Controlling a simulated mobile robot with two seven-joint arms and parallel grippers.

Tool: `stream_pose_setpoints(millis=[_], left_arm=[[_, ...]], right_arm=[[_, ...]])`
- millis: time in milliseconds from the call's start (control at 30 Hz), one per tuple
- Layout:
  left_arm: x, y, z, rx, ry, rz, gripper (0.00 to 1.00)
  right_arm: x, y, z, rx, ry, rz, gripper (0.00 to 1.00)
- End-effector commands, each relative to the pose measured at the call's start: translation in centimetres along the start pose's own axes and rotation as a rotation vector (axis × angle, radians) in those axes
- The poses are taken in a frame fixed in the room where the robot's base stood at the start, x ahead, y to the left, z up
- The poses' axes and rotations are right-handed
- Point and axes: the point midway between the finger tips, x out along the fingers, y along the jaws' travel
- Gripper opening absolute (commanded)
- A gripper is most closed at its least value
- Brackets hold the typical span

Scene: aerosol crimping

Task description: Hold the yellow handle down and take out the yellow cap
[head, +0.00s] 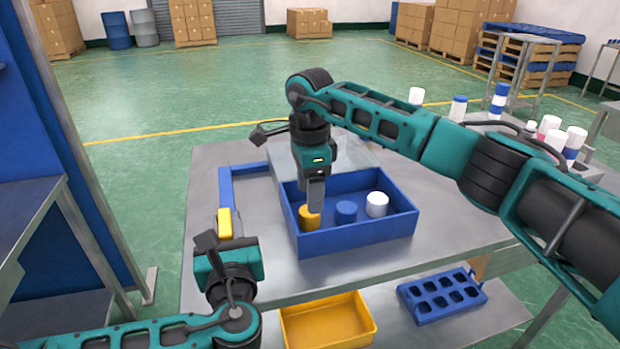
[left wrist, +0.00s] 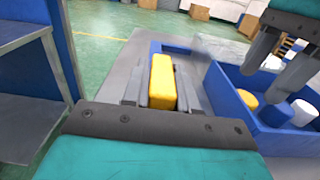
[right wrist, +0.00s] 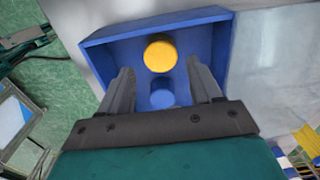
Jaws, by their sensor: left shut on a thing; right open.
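The yellow handle (head: 225,222) sits at the left edge of the metal table. My left gripper (head: 221,238) is shut on it; the left wrist view shows the handle (left wrist: 162,82) between the fingers. The yellow cap (head: 309,222) stands in the left part of the blue tray (head: 355,234). My right gripper (head: 316,205) points down into the tray over the cap. In the right wrist view its fingers are open wide, with the yellow cap (right wrist: 160,54) between and just beyond the tips. I cannot tell whether the fingertips reach below the cap's top.
A blue cap (head: 346,211) and a white cap (head: 377,203) stand in the same tray, right of the yellow one. The tray walls surround them. A yellow bin (head: 328,322) and a blue holed rack (head: 441,296) lie on the lower shelf. Bottles (head: 549,126) stand at the right.

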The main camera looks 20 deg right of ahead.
Motion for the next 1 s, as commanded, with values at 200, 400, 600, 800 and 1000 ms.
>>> stream_pose_setpoints(millis=[200, 400, 600, 800, 1000], left_arm=[[-0.2, 0.1, -0.8, 0.007, 0.017, 0.001, 0.0], [-0.2, 0.1, -0.8, 0.007, 0.017, 0.001, 0.0], [-0.2, 0.1, -0.8, 0.007, 0.017, 0.001, 0.0], [-0.2, 0.1, -0.8, 0.007, 0.017, 0.001, 0.0], [-0.2, 0.1, -0.8, 0.007, 0.017, 0.001, 0.0]], right_arm=[[2.4, 0.1, 0.0, 0.0, 0.0, 0.002, 0.64], [4.0, 0.0, 0.0, 0.0, 0.0, 0.001, 0.64], [5.0, 0.0, 0.0, 0.001, 0.0, 0.001, 0.64], [5.2, 0.0, 0.0, 0.001, -0.001, 0.0, 0.64], [5.2, 0.0, 0.0, 0.001, -0.001, 0.0, 0.6]])
